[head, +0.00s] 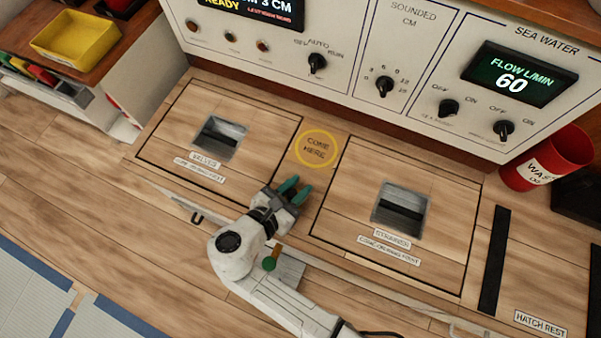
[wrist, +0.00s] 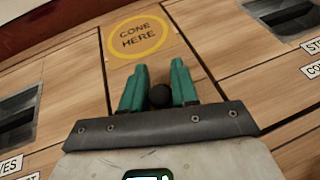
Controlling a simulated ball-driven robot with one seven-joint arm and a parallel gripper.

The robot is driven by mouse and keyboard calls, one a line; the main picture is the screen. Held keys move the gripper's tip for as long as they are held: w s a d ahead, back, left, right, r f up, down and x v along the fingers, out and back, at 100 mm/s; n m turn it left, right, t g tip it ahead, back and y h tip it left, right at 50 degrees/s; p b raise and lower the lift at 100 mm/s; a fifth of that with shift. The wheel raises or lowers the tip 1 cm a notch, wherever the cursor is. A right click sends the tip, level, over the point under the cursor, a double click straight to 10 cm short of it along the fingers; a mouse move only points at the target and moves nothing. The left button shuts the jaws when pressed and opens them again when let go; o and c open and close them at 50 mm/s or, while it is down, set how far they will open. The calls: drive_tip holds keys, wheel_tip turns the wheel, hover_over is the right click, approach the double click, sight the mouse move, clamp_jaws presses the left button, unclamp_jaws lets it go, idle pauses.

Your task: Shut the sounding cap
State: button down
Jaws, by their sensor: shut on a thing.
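My gripper (head: 296,189) is over the wooden floor between two hatches, just below the yellow ring marked CONE HERE (head: 317,149). In the wrist view its green fingers (wrist: 159,82) have a small black round knob (wrist: 160,96) between them, and they are shut on it. What the knob belongs to is hidden. I cannot pick out a sounding cap for certain in either view. The left hatch (head: 260,125), labelled VALVES, and the right hatch (head: 340,215) both look closed, each with a square recess and a dark bar across it.
A white control panel (head: 345,80) with knobs and screens stands behind the hatches. A red waste bin (head: 560,150) is at right. A yellow tray (head: 75,40) sits on a bench at upper left. A black strip (head: 494,260) lies near the HATCH REST label (head: 540,322).

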drive_tip(key=shift+s+f, duration=0.1)
drive_tip(key=shift+s, duration=0.1)
drive_tip(key=c, duration=0.9)
unclamp_jaws()
drive_tip(key=shift+a, duration=0.1)
drive_tip(key=shift+c, duration=0.2)
drive_tip(key=shift+s+a+r, duration=0.3)
drive_tip(key=shift+s+r, duration=0.05)
drive_tip(key=shift+s, duration=0.05)
drive_tip(key=p+v, duration=0.3)
drive_tip(key=v, duration=0.6)
drive_tip(key=shift+s+a, duration=0.15)
drive_tip(key=shift+s, duration=0.2)
drive_tip(key=shift+a, duration=0.1)
